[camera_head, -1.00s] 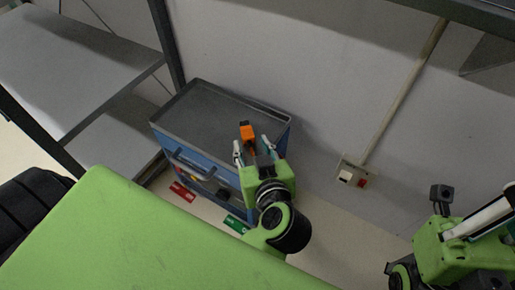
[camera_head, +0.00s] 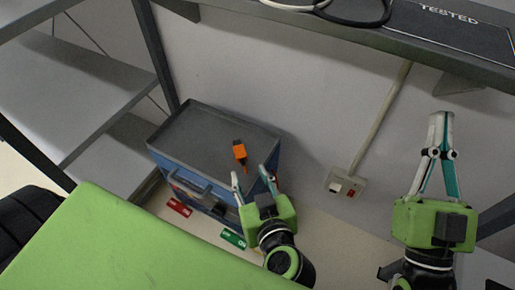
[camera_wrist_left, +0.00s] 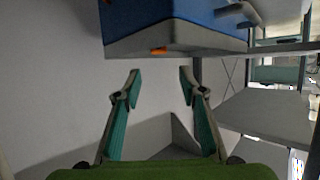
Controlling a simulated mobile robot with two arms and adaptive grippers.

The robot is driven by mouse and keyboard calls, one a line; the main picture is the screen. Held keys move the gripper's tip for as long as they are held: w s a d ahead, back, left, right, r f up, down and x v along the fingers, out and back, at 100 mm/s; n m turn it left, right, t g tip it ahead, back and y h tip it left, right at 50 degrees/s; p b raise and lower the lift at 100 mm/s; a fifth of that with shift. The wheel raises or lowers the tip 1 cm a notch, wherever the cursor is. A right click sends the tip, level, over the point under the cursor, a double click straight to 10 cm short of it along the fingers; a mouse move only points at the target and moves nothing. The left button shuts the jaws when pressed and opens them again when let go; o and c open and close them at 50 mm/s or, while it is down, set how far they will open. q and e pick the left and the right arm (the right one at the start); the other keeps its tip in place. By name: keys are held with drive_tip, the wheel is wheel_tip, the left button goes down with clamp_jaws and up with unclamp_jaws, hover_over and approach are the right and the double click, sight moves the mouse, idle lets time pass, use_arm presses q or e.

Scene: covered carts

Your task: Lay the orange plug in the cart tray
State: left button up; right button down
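The orange plug (camera_head: 240,152) lies on the grey tray (camera_head: 197,138) on top of the blue cart, near its right side; a dark part shows at its top end. In the left wrist view only a sliver of the plug (camera_wrist_left: 158,51) shows at the tray edge (camera_wrist_left: 200,47). My left gripper (camera_head: 251,175) is open and empty, just in front of the cart's near right edge and apart from the plug. Its spread fingers (camera_wrist_left: 160,75) also show in the left wrist view. My right gripper (camera_head: 440,116) is shut with nothing visible between its fingers, far right.
A wall socket box (camera_head: 345,186) with a conduit is right of the cart. A dark shelf (camera_head: 440,42) with cables (camera_head: 355,12) overhangs at the top right. Grey shelves (camera_head: 90,75) stand left. Red (camera_head: 179,207) and green (camera_head: 233,239) items lie on the floor. The rest of the tray is clear.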

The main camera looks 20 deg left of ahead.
use_arm(q)
drive_tip(key=w+a+r+n+t+y, duration=0.2)
drive_tip(key=a+r+t, duration=0.15)
drive_tip(key=r, duration=0.55)
drive_tip(key=w+a+r+n+t+y, duration=0.15)
drive_tip(key=r+t, duration=0.25)
drive_tip(key=r, duration=0.5)
drive_tip(key=d+r+m+t+h, duration=0.5)
drive_tip(key=r+m+t+h, duration=0.1)
drive_tip(key=r+t+h, duration=0.25)
drive_tip(key=d+m+h, duration=0.1)
drive_tip(key=m+h, duration=0.2)
drive_tip(key=w+d+m+g+h, duration=0.1)
drive_tip(key=m+h, duration=0.1)
drive_tip(key=h, duration=0.1)
drive_tip(key=w+d+f+m+g+h, duration=0.1)
drive_tip(key=d+m+h, duration=0.1)
drive_tip(key=m+h, duration=0.1)
drive_tip(key=shift+f+m+h, duration=0.1)
drive_tip(key=shift+m+h, duration=0.25)
drive_tip(key=shift+h, duration=0.15)
